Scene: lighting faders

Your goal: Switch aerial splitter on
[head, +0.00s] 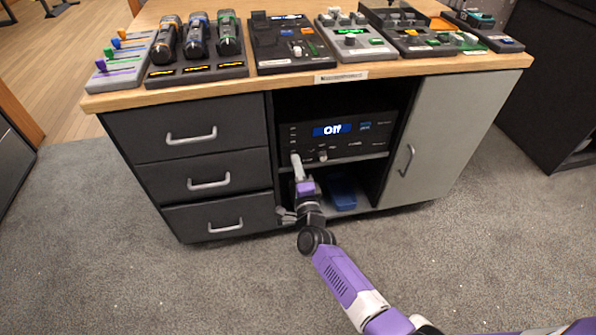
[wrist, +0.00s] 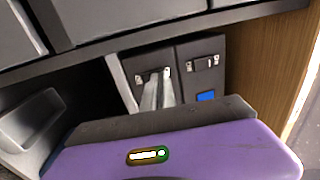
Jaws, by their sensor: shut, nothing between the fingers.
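A black unit (head: 355,139), seemingly the aerial splitter, sits on the upper shelf in the cabinet's open middle bay. Its lit blue display (head: 332,130) reads "Off" in the head view. Small controls show along its front, including a light knob or switch (head: 322,156) low on the panel. My gripper (head: 296,158) is at the lower left of this front, pointing up at it. In the wrist view its pale fingers (wrist: 158,88) are together and empty, with tips close to small silver fittings on a dark front (wrist: 202,77). I cannot tell whether they touch.
Three drawers with handles (head: 209,183) are left of the bay, and a grey door (head: 429,140) is right. A blue object (head: 341,193) lies on the lower shelf. Lighting consoles and torches crowd the wooden top (head: 300,78). The carpet (head: 220,285) in front is clear.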

